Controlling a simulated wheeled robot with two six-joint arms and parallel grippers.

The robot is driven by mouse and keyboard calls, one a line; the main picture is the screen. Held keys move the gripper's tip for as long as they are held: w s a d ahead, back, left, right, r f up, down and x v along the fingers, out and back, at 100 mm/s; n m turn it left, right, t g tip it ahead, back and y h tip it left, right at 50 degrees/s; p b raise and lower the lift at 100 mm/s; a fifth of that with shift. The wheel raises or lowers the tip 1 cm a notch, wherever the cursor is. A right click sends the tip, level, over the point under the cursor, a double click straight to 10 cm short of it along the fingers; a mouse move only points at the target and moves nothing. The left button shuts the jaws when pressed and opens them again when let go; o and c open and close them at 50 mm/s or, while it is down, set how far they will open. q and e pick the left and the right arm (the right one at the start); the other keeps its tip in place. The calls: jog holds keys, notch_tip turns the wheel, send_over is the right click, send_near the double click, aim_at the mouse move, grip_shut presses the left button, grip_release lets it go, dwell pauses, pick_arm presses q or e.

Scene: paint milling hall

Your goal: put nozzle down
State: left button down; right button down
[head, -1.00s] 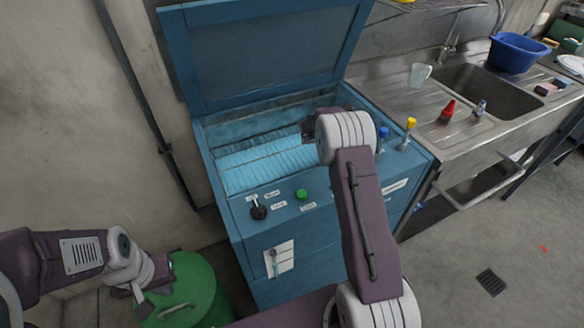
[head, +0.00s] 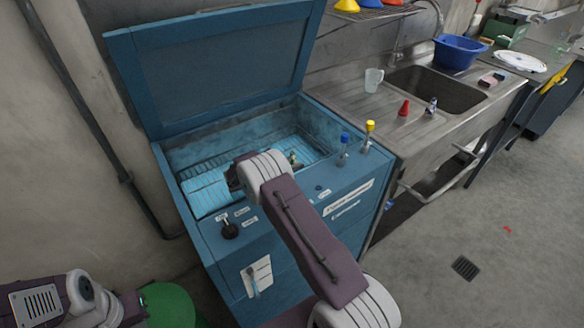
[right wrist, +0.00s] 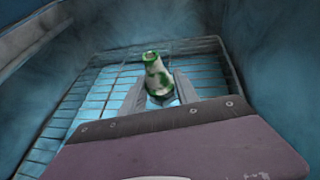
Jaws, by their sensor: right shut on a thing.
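I cannot tell whether the nozzle touches the rack.
The tank's raised lid (head: 220,65) stands behind it. Blue (head: 344,140) and yellow (head: 370,127) capped fittings stand on its right rim. A small red cone (head: 404,107), a bottle (head: 431,105) and a clear mug (head: 373,78) stand by the sink. The green drum (head: 170,303) is lower left.

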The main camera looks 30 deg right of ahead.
jog(key=shift+f, duration=0.85)
jog(key=shift+f, duration=0.15)
jog(key=c, duration=0.9)
grip_release()
jog(key=shift+r, duration=0.35)
jog(key=v, duration=1.2)
jog(key=shift+f, duration=0.2)
